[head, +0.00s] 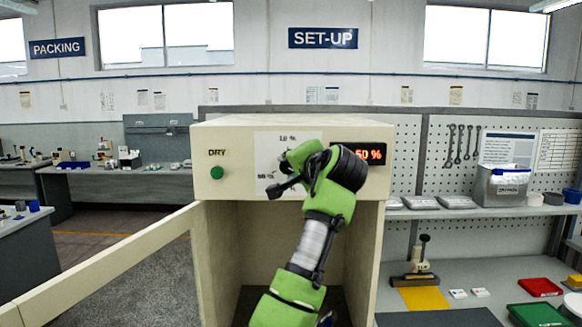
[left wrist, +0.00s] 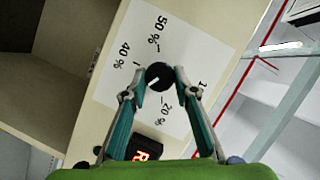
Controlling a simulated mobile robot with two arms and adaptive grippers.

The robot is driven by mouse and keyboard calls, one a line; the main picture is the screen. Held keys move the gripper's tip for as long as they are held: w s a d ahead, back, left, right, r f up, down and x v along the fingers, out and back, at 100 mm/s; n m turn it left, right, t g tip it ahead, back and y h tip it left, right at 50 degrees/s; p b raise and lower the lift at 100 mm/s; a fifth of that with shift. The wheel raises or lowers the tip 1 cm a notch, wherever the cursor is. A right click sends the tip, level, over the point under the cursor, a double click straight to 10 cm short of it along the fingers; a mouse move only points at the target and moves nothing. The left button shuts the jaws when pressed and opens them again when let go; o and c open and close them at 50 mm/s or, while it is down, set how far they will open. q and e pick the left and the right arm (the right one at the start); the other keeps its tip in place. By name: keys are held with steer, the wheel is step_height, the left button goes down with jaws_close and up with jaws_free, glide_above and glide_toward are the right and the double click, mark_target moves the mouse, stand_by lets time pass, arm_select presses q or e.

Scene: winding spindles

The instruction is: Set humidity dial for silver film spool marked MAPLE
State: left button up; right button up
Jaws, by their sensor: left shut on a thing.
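The humidity dial is a black round knob (left wrist: 158,76) on a white scale plate (left wrist: 125,60) with printed percent marks. It shows in the left wrist view; in the head view my arm hides it. A pale line on the knob points to the lower left of the wrist picture. My left gripper (left wrist: 161,75) is shut on the knob, one finger at each side; in the head view it (head: 275,188) is in front of the plate. The red display (head: 369,154) ends in "0 %", its first digit partly covered. I see no spool marked MAPLE. My right gripper is not in view.
The cream cabinet (head: 225,126) has a green button (head: 217,172) under "DRY". Its door (head: 110,262) stands open to the left, with an open compartment below the panel. A shelf (head: 480,212) at the right holds a grey bin (head: 502,186). A red tray (head: 540,287) lies below.

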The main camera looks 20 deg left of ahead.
arm_select(q)
steer(key=shift+f, duration=0.1)
steer(key=o, duration=1.1)
steer(key=shift+a, duration=0.1)
steer(key=v, duration=1.2)
steer(key=shift+w+f, duration=0.1)
